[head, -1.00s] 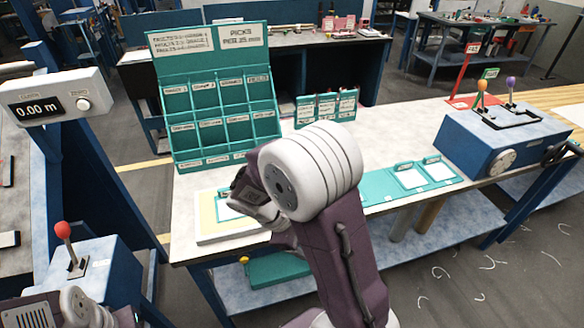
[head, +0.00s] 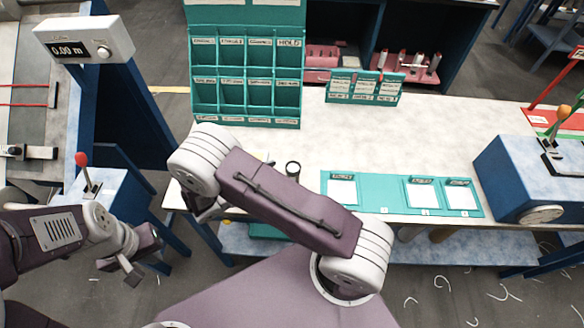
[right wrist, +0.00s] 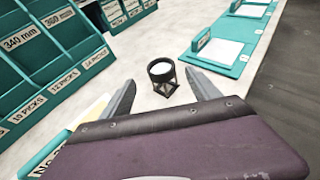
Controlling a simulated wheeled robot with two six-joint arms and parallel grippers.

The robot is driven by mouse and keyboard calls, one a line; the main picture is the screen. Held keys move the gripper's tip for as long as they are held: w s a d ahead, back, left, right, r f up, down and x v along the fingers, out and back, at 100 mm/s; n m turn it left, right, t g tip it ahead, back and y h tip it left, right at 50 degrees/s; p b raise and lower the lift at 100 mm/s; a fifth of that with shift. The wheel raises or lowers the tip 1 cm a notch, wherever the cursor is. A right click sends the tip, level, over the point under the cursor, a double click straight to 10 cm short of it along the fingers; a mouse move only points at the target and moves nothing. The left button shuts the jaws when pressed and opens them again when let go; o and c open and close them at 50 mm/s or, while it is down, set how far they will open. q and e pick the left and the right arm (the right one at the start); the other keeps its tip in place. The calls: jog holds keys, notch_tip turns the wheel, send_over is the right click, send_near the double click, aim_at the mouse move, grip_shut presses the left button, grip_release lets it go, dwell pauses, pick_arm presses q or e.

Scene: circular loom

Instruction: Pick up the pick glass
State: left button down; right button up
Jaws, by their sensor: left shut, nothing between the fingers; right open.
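The pick glass, a small black stand with a round lens on top, stands upright on the pale bench top. It shows in the right wrist view (right wrist: 161,74) and, just beyond my right forearm, in the head view (head: 293,169). My right gripper (right wrist: 160,84) is open, with one finger to each side of the glass in the right wrist view; the glass appears ahead of the fingertips and not gripped. In the head view my right gripper (head: 208,210) is partly hidden under my own arm. My left gripper (head: 128,270) is shut and empty, low at the left, away from the bench.
A teal pigeonhole rack (head: 246,84) stands at the bench's back left. A small teal card holder (head: 362,88) is behind the glass. Teal boards with white cards (head: 400,205) lie to its right. A blue lever box (head: 528,172) is farther right.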

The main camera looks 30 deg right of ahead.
aim_at(290, 170)
jog(key=x, duration=0.4)
jog(key=shift+s+d+p, duration=0.1)
jog(key=shift+d+p, duration=0.25)
jog(key=shift+p, duration=0.05)
jog(key=shift+d+p, duration=0.3)
jog(key=p+x, duration=0.1)
jog(key=x, duration=0.3)
jog(key=shift+a+f, duration=0.15)
jog(key=shift+d+f, duration=0.2)
jog(key=shift+d, duration=0.1)
jog(key=shift+a+r, duration=0.1)
jog(key=shift+a, duration=0.15)
jog(key=c, duration=1.1)
jog(key=shift+c, duration=1)
pick_arm(q)
jog(key=r, duration=0.1)
jog(key=d+r, duration=0.1)
jog(key=r, duration=0.1)
pick_arm(e)
jog(key=shift+d, duration=0.1)
jog(key=shift+r, duration=0.1)
